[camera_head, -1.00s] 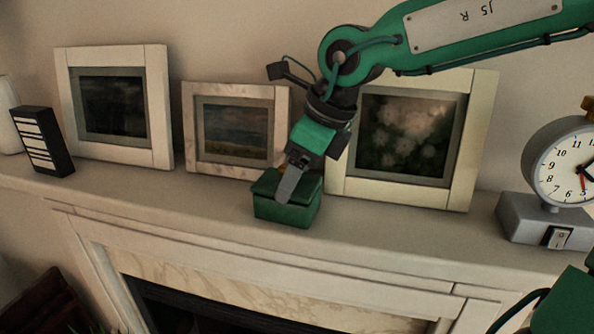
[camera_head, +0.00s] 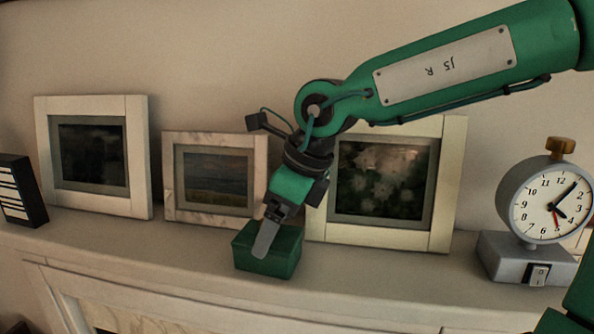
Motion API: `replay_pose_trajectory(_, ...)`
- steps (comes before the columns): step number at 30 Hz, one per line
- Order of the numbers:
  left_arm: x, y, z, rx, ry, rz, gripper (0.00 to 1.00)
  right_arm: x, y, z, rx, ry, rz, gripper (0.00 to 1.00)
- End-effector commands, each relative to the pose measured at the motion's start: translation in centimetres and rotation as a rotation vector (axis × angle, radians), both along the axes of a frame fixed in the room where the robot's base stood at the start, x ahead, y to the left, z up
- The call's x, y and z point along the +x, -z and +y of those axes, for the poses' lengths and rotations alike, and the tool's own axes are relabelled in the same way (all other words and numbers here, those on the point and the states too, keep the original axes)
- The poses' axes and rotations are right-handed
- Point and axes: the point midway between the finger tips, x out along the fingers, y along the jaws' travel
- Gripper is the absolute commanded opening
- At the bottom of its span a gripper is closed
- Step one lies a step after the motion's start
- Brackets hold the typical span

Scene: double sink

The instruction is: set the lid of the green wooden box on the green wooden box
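The green wooden box (camera_head: 284,266) stands on the mantel shelf, in front of the middle and right picture frames. Its lid (camera_head: 287,238) shows as a green top at the box's upper edge. The lid looks level and roughly lined up with the box, but I cannot tell whether it is fully seated. My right gripper (camera_head: 265,239) points down at the lid from above. One grey finger overlaps the lid and the upper front of the box. The other finger is hidden, so its grip on the lid is unclear. My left gripper is not in view.
Three framed pictures lean on the wall: left (camera_head: 140,160), middle (camera_head: 213,219) and right (camera_head: 440,200). A grey clock (camera_head: 525,260) stands at the right and a black-and-white block (camera_head: 37,195) at the left. The shelf (camera_head: 400,285) is clear between box and clock.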

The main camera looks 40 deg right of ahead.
Motion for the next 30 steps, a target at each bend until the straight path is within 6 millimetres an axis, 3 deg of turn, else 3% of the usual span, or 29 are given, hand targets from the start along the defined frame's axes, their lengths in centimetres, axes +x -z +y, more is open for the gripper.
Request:
replay_pose_trajectory(9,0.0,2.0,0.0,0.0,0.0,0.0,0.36,-2.1,-6.4,-1.6,0.002,0.001,-0.007,0.88)
replay_pose_trajectory(15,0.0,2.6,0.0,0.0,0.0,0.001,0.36,-3.2,-9.6,-2.4,0.0,0.001,-0.005,0.88)
replay_pose_trajectory(21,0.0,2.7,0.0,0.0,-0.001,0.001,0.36,-3.7,-11.0,-2.7,0.0,0.0,-0.002,0.88)
replay_pose_trajectory(30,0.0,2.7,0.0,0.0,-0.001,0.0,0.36,-3.7,-11.1,-2.7,0.0,0.0,-0.001,0.88)
